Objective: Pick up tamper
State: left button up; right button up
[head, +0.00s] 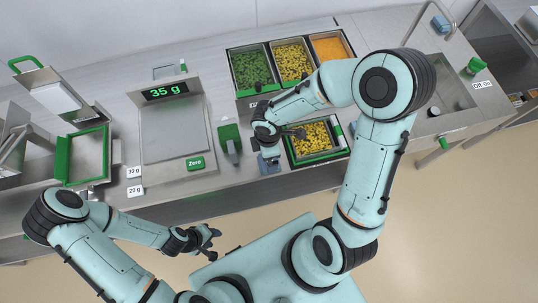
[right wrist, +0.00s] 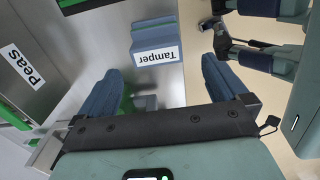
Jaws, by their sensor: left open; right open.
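A blue block labelled "Tamper" (right wrist: 157,35) is at the top middle of the right wrist view, on the grey counter. It also shows in the head view (head: 268,164), just below my right gripper. My right gripper (right wrist: 160,80) is open, with its blue fingers spread and nothing gripped. The block lies beyond the fingertips, apart from them. A grey and green piece (right wrist: 147,102) shows between the fingers; its full shape is hidden. My left gripper (head: 210,240) is open and empty in front of the counter, away from the block.
A green-handled tool (head: 229,138) is left of my right gripper. A green-rimmed tray (head: 318,159) of yellow pieces is to its right. Green, yellow and orange food bins (head: 262,92) stand behind. A scale (head: 175,130) reads 35 g at left.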

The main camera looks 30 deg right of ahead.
aim_at(262, 165)
jog(key=shift+w+f, duration=0.15)
jog(key=shift+f, duration=0.45)
jog(key=f, duration=0.3)
jog(key=f+b, duration=0.1)
jog(key=shift+d+f, duration=0.2)
jog(key=shift+d, duration=0.05)
pick_arm(q)
jog(key=shift+s+f, duration=0.55)
jog(key=shift+f, duration=0.25)
pick_arm(e)
jog(key=c, duration=1.2)
jog(key=shift+c, duration=0.2)
jog(key=shift+r, duration=0.1)
